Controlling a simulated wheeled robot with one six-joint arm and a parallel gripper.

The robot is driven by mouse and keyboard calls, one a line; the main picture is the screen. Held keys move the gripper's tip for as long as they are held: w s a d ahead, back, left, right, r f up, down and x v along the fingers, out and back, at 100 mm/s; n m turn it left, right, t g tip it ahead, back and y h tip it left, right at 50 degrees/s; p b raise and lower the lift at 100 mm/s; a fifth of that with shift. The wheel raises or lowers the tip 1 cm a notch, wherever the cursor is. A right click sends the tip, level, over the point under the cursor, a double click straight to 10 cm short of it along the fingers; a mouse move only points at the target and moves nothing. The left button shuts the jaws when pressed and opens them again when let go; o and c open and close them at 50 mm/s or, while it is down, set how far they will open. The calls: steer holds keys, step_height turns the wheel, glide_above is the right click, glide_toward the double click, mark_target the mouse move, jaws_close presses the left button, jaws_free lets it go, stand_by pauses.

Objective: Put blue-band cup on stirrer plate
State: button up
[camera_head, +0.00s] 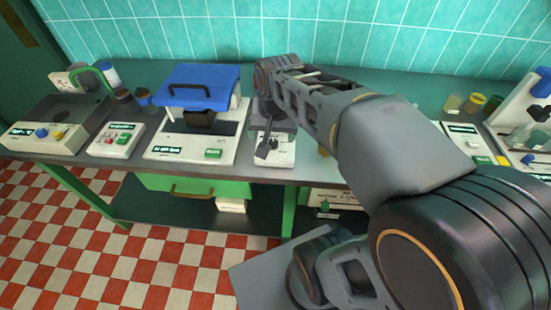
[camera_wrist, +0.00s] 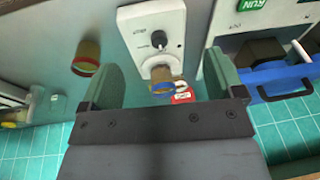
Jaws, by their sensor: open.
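My gripper (camera_head: 267,143) is open above a small white device with a knob, the likely stirrer plate (camera_head: 275,160). The wrist view shows this device (camera_wrist: 135,18) beyond my fingers. The blue-band cup (camera_wrist: 162,87), brownish with a blue ring, shows between my two open green fingers (camera_wrist: 163,75), apart from both. It appears to stand on the device, with a red label beside it; its exact contact is partly hidden. In the head view the cup is hidden by my gripper.
Another cup (camera_wrist: 87,57) with coloured bands stands outside my fingers in the wrist view. A blue-lidded machine (camera_head: 200,90) stands left of the device in the head view. Yellow-topped jars (camera_head: 474,102) stand at right on the bench (camera_head: 390,80). The tiled wall is close behind.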

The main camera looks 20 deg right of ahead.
steer(key=s+a+f+n+t, duration=0.1)
steer(key=s+a+f+n, duration=0.1)
steer(key=s+f+n, duration=0.2)
steer(key=shift+s+n, duration=0.7)
steer(key=shift+s, duration=0.45)
steer(key=shift+d+r+p, duration=0.1)
steer(key=shift+r+p, duration=0.3)
steer(key=shift+r, duration=0.1)
